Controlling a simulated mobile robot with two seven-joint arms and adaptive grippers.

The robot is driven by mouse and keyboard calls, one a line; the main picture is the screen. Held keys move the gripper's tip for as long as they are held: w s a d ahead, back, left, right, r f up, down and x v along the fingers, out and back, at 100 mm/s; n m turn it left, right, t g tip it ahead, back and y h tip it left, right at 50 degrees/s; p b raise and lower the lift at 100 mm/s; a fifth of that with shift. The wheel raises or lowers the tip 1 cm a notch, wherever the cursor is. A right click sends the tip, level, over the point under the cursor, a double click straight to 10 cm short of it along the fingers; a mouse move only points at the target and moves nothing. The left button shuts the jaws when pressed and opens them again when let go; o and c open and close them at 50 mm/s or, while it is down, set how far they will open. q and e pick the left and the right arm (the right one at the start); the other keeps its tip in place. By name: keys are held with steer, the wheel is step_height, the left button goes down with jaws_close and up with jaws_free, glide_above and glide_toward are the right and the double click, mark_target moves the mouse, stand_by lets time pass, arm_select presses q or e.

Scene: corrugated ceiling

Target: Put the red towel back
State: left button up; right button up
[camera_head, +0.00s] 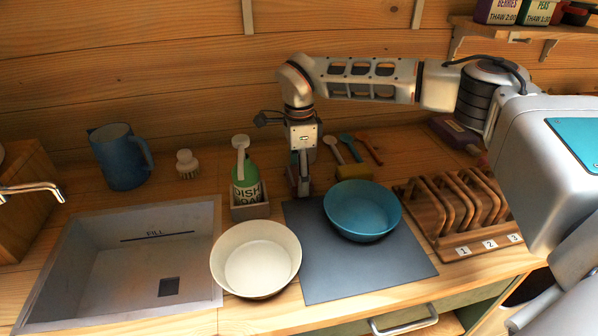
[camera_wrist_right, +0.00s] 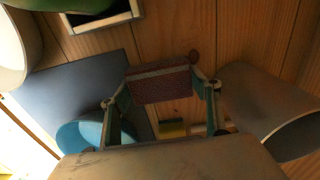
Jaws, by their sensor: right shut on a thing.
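My right gripper (camera_head: 303,190) hangs pointing down behind the grey mat, just right of the dish soap holder. It is shut on a small red textured cloth, the red towel (camera_wrist_right: 160,86), which spans between the two fingers in the right wrist view. In the head view only a narrow reddish part of the towel (camera_head: 291,176) shows beside the fingers; the rest is hidden. I cannot tell whether the towel touches the counter. My left gripper is not in view.
A green dish soap bottle (camera_head: 246,182) stands in a holder left of the gripper. A blue bowl (camera_head: 362,212) sits on the grey mat (camera_head: 345,275), with a cream bowl (camera_head: 256,262) beside it. A yellow sponge (camera_head: 353,172), spoons, a wooden rack (camera_head: 450,215) and a sink (camera_head: 120,265) are around.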

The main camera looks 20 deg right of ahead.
steer(key=o, duration=1)
steer(key=shift+o, duration=0.2)
steer(key=shift+r, duration=0.1)
step_height(320, 180, up, 12)
